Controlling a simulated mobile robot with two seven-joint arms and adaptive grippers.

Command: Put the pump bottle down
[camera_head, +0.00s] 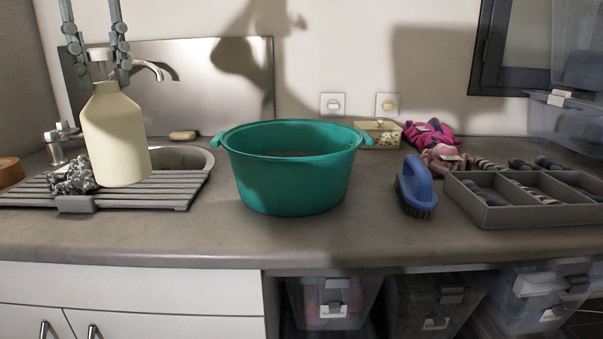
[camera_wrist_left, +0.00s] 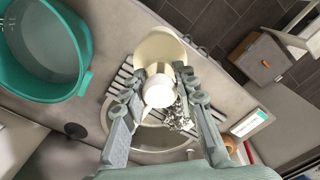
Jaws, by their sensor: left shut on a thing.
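The cream pump bottle (camera_head: 115,138) hangs upright at the left, in front of the sink and drainer. My left gripper (camera_head: 98,70) comes down from above and is shut on its neck, just under the white pump top. The left wrist view shows the bottle (camera_wrist_left: 160,44) from above, with its pump between the fingers of the left gripper (camera_wrist_left: 158,88). The bottle's base overlaps the slatted drainer (camera_head: 170,190) in the picture; I cannot tell the gap beneath it. My right gripper is not in view.
A teal tub (camera_head: 295,185) stands mid-counter. A blue brush (camera_head: 418,185) and a grey cutlery tray (camera_head: 520,212) are to its right. A crumpled foil-like scourer (camera_head: 72,178) lies on the drainer beside the bottle. Bare counter (camera_head: 190,232) runs along the front.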

